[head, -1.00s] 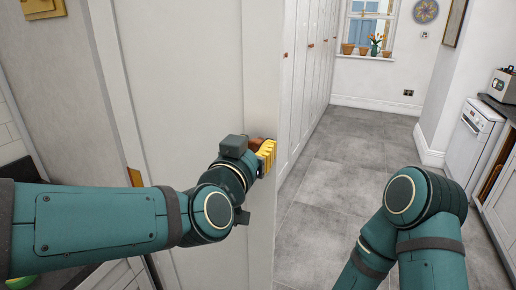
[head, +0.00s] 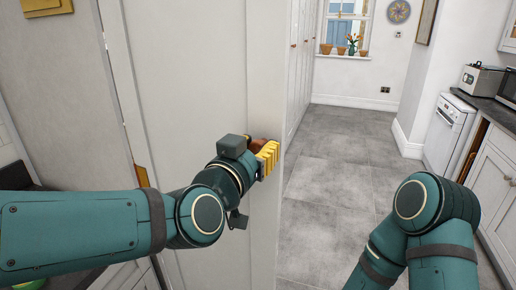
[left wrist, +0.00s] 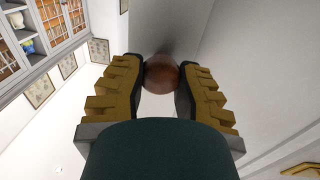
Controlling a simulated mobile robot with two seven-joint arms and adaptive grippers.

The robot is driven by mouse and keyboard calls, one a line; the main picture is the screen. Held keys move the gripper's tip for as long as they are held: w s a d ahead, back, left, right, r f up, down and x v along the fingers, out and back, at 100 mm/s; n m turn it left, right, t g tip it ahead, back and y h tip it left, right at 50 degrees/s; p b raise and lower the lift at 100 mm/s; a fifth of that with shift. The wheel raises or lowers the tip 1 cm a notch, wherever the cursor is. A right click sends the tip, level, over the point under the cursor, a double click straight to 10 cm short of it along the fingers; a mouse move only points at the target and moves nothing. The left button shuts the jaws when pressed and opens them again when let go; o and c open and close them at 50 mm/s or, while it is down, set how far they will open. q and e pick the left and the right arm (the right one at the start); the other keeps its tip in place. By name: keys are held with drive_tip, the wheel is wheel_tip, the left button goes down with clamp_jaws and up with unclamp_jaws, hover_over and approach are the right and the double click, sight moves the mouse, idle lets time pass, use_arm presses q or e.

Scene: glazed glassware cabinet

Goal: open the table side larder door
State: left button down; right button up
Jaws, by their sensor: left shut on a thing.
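The tall white larder door (head: 190,80) fills the left middle of the head view. Its round brown knob (head: 260,143) sits near the panel's right edge, largely hidden by yellow fingers. My left gripper (head: 268,155) is shut on this knob. In the left wrist view the reddish-brown knob (left wrist: 161,74) lies between the two finger pads of my left gripper (left wrist: 162,88), against a pale door surface (left wrist: 240,75). How far the door stands open is hard to tell. My right arm shows at the lower right, but its gripper is out of view.
Grey floor tiles (head: 335,165) lie clear to the right of the door. White tall cupboards (head: 301,60) line the far side. A white appliance (head: 450,130) and a counter with a toaster (head: 482,80) stand on the right. Potted plants (head: 350,46) stand on the far windowsill.

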use_arm(q)
drive_tip(key=shift+r, duration=0.15)
idle(0.3)
drive_tip(key=c, duration=0.9)
unclamp_jaws()
drive_tip(key=shift+o, duration=0.2)
drive_tip(key=shift+s, duration=0.1)
drive_tip(key=v, duration=1.2)
drive_tip(key=shift+f, duration=0.2)
